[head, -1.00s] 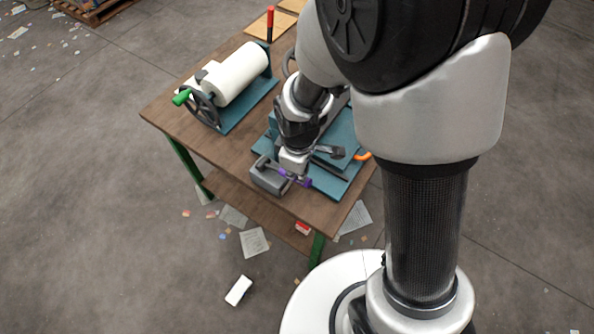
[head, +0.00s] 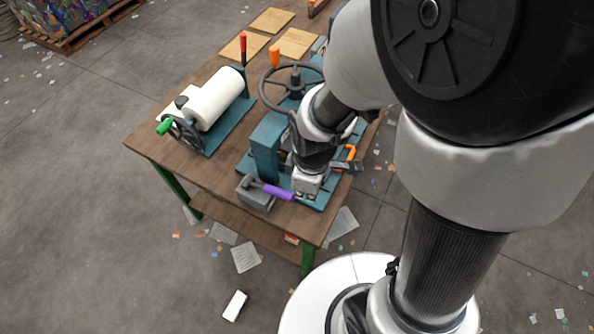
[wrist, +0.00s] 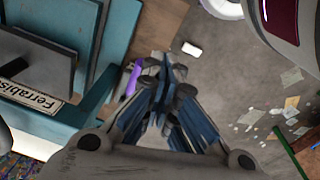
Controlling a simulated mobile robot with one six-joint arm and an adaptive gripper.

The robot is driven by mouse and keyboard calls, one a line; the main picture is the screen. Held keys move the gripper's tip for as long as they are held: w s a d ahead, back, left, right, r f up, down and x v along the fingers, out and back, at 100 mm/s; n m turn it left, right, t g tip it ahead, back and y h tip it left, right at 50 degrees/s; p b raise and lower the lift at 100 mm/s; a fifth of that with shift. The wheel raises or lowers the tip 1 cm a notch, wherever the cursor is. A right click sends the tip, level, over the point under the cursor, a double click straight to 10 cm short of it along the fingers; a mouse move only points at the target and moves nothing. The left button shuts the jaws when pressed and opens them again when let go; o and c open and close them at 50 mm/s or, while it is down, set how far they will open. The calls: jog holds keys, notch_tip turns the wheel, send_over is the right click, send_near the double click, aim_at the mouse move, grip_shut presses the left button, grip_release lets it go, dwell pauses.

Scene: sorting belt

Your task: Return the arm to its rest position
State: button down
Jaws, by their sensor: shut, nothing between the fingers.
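My gripper (head: 347,165) is over the front right part of the teal machine (head: 264,150) on the wooden table. In the wrist view my gripper's fingers (wrist: 167,68) are together with nothing between them. A purple handle (head: 279,192) on a grey block (head: 252,194) lies close to the gripper, to its left in the head view. The handle also shows in the wrist view (wrist: 133,79), just left of the fingertips. My forearm and wrist hide part of the teal machine.
A black handwheel (head: 270,101) and an orange handle (head: 351,152) stand near my arm. A white roll machine (head: 215,98) with a green crank sits at left. Wooden squares (head: 271,20) lie at the back. Papers (head: 245,257) and a white block (head: 235,305) lie on the floor.

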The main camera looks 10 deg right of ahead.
dwell(0.5)
jog(key=s+d+r+m+t+b, duration=0.1)
jog(key=s+d+r+m+b, duration=0.1)
jog(key=s+r+m, duration=0.2)
jog(key=s+d+r+m+t+b, duration=0.1)
jog(key=s+d+r+m+t, duration=0.1)
jog(key=s+r+m, duration=0.3)
notch_tip(320, 180, up, 8)
jog(key=d+m, duration=0.1)
jog(key=m, duration=0.2)
jog(key=shift+d+m+t+b, duration=0.2)
jog(key=shift+m+t+b, duration=0.1)
jog(key=shift+b, duration=0.1)
